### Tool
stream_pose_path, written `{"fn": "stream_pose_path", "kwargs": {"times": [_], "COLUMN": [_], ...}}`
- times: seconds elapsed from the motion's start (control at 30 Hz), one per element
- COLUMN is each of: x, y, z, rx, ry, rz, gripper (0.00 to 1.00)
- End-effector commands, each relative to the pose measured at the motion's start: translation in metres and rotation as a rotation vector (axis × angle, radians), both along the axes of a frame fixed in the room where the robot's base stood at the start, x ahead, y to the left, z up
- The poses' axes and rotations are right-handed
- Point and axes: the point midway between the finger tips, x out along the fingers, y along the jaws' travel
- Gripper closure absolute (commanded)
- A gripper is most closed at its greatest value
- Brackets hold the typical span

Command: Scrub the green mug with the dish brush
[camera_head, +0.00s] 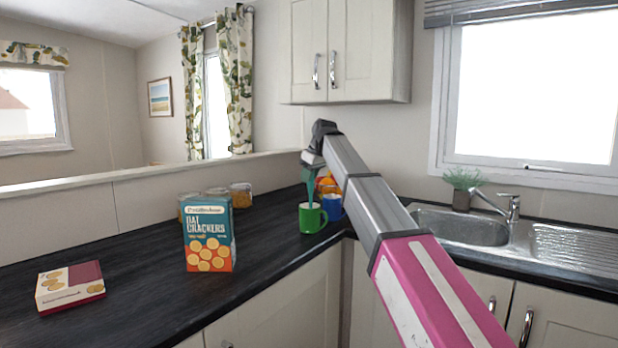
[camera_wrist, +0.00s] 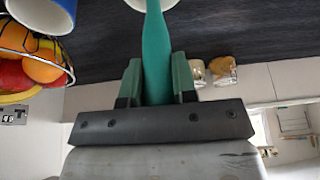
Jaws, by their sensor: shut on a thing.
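The green mug (camera_head: 312,218) stands upright on the dark worktop near its back corner. My gripper (camera_head: 312,163) is above the mug, pointing down, and is shut on the dish brush (camera_head: 310,186). The brush is teal and hangs upright, its lower end reaching the mug's mouth. In the wrist view its handle (camera_wrist: 155,50) runs between the two fingers of my gripper (camera_wrist: 157,72). A pale round shape at that view's top edge lies at the brush's far end; I cannot tell what it is. The brush head is hidden, so whether it touches the mug's inside is unclear.
A blue mug (camera_head: 333,207) stands right beside the green one. A wire fruit basket (camera_wrist: 35,75) is close behind. A cracker box (camera_head: 208,240), jars (camera_head: 241,195) and a flat box (camera_head: 70,287) stand to the left. The sink (camera_head: 458,228) is at the right.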

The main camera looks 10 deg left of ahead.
Motion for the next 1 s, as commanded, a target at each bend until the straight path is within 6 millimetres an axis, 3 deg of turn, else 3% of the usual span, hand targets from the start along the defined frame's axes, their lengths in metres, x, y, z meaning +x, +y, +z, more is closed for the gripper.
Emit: {"fn": "stream_pose_path", "kwargs": {"times": [0.17, 1.0], "x": [0.001, 0.002], "y": [0.003, 0.003], "z": [0.006, 0.078], "rx": [0.001, 0.002], "ry": [0.0, -0.001], "rz": [0.0, 0.0], "gripper": [1.0, 1.0]}}
